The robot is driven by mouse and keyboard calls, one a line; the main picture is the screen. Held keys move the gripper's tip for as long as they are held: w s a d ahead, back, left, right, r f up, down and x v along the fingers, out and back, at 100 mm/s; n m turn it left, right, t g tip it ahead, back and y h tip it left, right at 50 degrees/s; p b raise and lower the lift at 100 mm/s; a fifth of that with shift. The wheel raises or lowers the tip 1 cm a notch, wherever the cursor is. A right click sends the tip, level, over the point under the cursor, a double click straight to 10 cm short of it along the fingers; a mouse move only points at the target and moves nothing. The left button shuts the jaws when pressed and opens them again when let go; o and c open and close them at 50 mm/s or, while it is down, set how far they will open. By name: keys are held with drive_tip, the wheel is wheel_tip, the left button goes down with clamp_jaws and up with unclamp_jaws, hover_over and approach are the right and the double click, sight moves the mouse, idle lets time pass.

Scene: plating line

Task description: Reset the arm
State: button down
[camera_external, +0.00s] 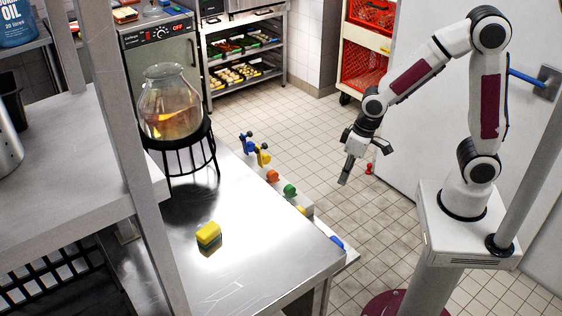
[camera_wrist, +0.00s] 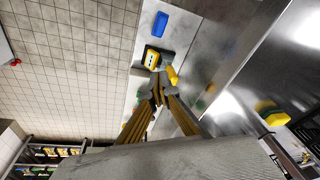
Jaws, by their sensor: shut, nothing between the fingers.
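My gripper (camera_external: 346,172) hangs at the end of my bent arm, out over the tiled floor and to the right of the steel table. It points downward, is shut, and holds nothing. In the wrist view its fingertips (camera_wrist: 157,86) come together near the middle of the picture. My arm stands on a white base at the right.
A yellow and green sponge (camera_external: 208,236) lies on the steel table (camera_external: 255,215). A glass jar (camera_external: 171,105) sits on a black stand at the table's back. Coloured knobs (camera_external: 290,190) line the table's right side. A red crate cart (camera_external: 368,55) stands behind.

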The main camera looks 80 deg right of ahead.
drive_tip(key=s+r+n+t, duration=0.3)
drive_tip(key=s+r, duration=1.3)
drive_tip(key=shift+s+a+r, duration=0.2)
drive_tip(key=shift+s+a, duration=0.05)
drive_tip(key=shift+a, duration=0.1)
drive_tip(key=shift+d, duration=0.1)
idle(1.9)
